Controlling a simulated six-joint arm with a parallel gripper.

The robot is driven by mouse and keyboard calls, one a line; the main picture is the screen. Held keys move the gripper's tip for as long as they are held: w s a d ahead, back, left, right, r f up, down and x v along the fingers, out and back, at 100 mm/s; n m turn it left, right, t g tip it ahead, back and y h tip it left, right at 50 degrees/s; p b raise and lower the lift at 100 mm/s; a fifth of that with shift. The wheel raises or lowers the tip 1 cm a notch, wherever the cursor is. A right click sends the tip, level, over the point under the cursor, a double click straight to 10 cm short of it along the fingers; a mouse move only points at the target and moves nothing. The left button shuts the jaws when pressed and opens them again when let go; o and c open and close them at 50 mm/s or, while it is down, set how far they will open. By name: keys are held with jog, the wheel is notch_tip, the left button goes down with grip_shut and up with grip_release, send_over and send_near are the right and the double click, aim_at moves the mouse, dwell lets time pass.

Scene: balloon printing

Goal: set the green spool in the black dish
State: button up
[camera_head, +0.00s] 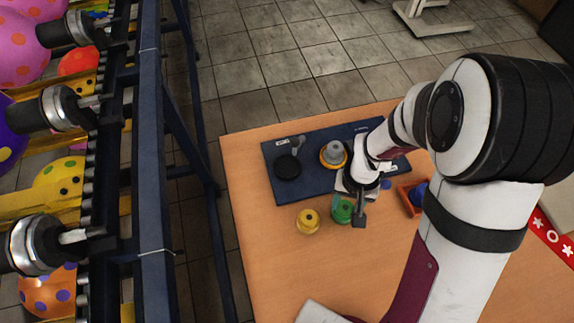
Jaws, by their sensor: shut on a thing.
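The green spool (342,213) is at the lower end of my gripper (349,211), off the front edge of the dark blue board. My gripper is shut on the green spool and hides part of it. I cannot tell whether the spool touches the table. The black dish (287,168) sits on the left part of the blue board, up and left of my gripper. It looks empty.
The dark blue board (302,193) lies on the wooden table (270,260). An orange-yellow dish holding a grey spool (334,150) stands between the black dish and my arm. A yellow spool (307,221) stands left of the green one. A red tray (404,194) lies right.

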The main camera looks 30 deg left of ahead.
jog(key=shift+r, duration=0.35)
dwell(0.3)
jog(key=shift+r, duration=3.4)
jog(key=w+a+r, duration=0.1)
jog(key=w+a, duration=0.1)
jog(key=a, duration=0.7)
jog(key=w+a, duration=0.2)
jog(key=a, duration=0.7)
jog(key=shift+s+d+f, duration=0.1)
jog(key=shift+d+f, duration=0.05)
jog(key=shift+f, duration=1)
jog(key=shift+s+d+f, duration=0.1)
jog(key=shift+d+f, duration=0.05)
jog(key=shift+f, duration=0.95)
jog(key=shift+f, duration=1)
